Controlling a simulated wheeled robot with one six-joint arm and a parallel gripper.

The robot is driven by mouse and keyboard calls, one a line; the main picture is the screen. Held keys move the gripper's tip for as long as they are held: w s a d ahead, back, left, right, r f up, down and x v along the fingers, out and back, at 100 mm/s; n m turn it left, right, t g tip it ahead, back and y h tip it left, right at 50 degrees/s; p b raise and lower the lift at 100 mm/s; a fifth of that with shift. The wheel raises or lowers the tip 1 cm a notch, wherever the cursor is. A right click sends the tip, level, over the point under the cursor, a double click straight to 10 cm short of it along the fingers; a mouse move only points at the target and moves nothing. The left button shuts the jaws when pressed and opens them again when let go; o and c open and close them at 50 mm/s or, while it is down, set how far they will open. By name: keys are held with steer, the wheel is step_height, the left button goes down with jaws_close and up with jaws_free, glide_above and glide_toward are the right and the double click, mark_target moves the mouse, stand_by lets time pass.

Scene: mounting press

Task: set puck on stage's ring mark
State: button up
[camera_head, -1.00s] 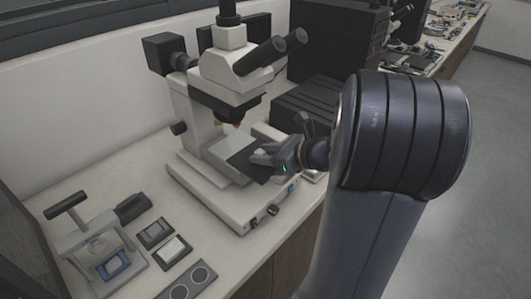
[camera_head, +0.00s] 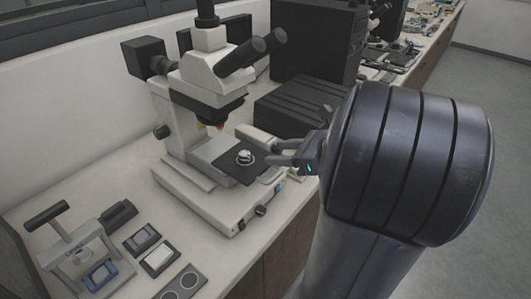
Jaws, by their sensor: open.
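The puck (camera_head: 245,156) is a small silvery round piece. It rests on the dark plate of the microscope stage (camera_head: 226,159), near the plate's middle. The ring mark cannot be made out; the puck may cover it. My gripper (camera_head: 272,160) is open and empty, to the right of the puck and apart from it. Its fingers point left toward the stage, at about the plate's right edge.
The white microscope (camera_head: 163,118) stands behind and around the stage, with its objectives above. A hand press (camera_head: 75,247), small trays (camera_head: 159,259) and a two-ring plate (camera_head: 183,285) lie at the lower left. Black boxes (camera_head: 298,107) stand behind my gripper.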

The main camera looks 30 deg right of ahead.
steer(key=shift+v, duration=1.3)
